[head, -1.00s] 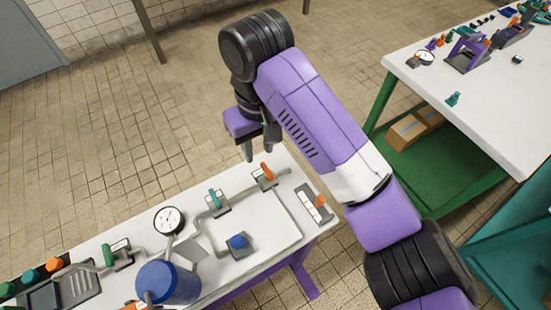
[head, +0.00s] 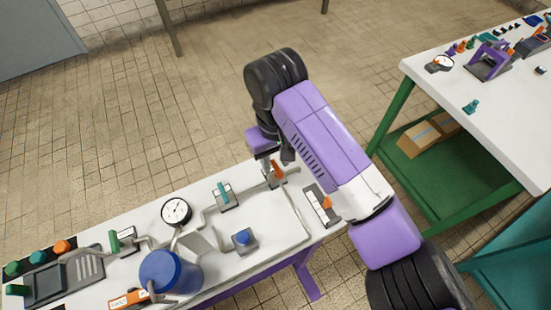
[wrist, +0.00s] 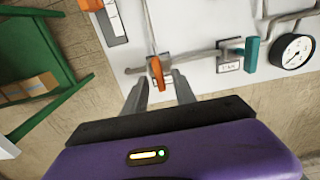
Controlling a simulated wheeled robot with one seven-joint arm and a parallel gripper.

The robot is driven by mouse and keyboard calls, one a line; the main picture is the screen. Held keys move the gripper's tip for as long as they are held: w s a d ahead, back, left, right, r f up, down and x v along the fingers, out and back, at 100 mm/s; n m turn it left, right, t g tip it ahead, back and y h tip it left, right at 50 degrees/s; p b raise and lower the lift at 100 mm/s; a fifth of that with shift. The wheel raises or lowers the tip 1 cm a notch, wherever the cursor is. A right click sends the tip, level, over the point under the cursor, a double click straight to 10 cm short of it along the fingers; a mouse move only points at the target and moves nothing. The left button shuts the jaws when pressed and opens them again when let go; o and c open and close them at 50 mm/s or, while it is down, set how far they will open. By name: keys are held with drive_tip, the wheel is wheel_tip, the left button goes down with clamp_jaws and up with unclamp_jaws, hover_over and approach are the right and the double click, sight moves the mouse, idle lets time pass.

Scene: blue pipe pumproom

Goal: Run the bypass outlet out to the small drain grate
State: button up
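A grey pipe run lies on the white bench (head: 205,283) and carries small valves. An orange-handled valve (head: 277,170) sits at its far right end; its handle also shows in the wrist view (wrist: 157,74). A teal-handled valve (head: 223,192) is to its left, also in the wrist view (wrist: 251,54). My gripper (head: 279,160) is at the orange-handled valve. In the wrist view its two fingers (wrist: 161,92) are apart, one on each side of the orange handle, with nothing visibly clamped. A dark slotted plate (head: 85,270) lies at the bench's left end; I cannot tell whether it is the drain grate.
A dial gauge (head: 176,211), a blue tank (head: 170,272) and a blue knob (head: 243,237) stand on the bench. A labelled plate with an orange lever (head: 322,206) is right of the valve. A green-legged table (head: 480,130) stands right. Floor beyond the bench is clear.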

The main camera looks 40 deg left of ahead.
drive_tip(key=shift+c, duration=0.2)
clamp_jaws()
drive_tip(key=shift+r, duration=0.1)
drive_tip(key=n+p, duration=0.2)
drive_tip(key=shift+s+r+n, duration=0.1)
drive_tip(key=shift+s+n, duration=0.05)
drive_tip(key=shift+n, duration=0.15)
drive_tip(key=n+p, duration=0.2)
drive_tip(key=n, duration=0.1)
drive_tip(key=shift+s+n, duration=0.1)
drive_tip(key=shift+n, duration=0.2)
drive_tip(key=n+p, duration=0.1)
drive_tip(key=n, duration=0.5)
drive_tip(key=shift+s+p, duration=0.15)
drive_tip(key=shift+p, duration=0.2)
drive_tip(key=n, duration=0.5)
drive_tip(key=shift+s+d+n+p, duration=0.1)
drive_tip(key=shift+d+n+p, duration=0.05)
drive_tip(key=shift+n+p, duration=0.2)
drive_tip(key=shift+n, duration=0.25)
